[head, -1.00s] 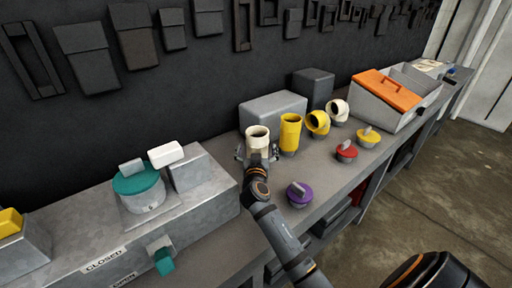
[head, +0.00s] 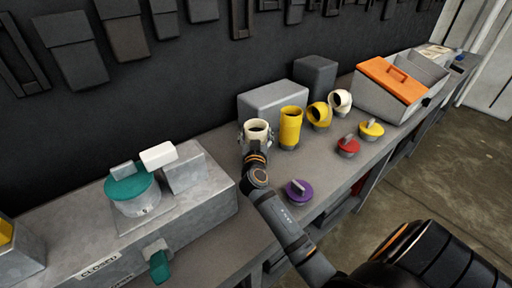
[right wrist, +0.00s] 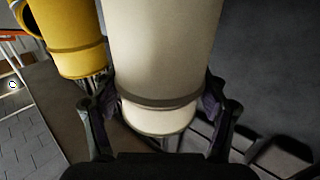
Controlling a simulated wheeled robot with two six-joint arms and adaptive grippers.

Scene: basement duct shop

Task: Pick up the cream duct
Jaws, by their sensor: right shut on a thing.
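The cream duct (head: 257,127) is a short, upright, open-topped tube on the grey bench, beside a straight yellow duct. My right gripper (head: 256,143) is shut on it, with one finger on each side. In the right wrist view the cream duct (right wrist: 162,50) fills the middle, and the fingers of my right gripper (right wrist: 160,108) press its lower part near a dark band. Whether its base touches the bench is hard to tell. A bent cream-white elbow (head: 340,101) stands farther right. My left gripper is not in view.
The straight yellow duct (head: 291,127) stands close on the right, then a yellow elbow (head: 319,115). Grey blocks (head: 272,101) stand behind. Purple (head: 299,191), red (head: 348,147) and yellow (head: 371,130) caps lie on the bench. A metal box with a teal cap (head: 132,185) is at left.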

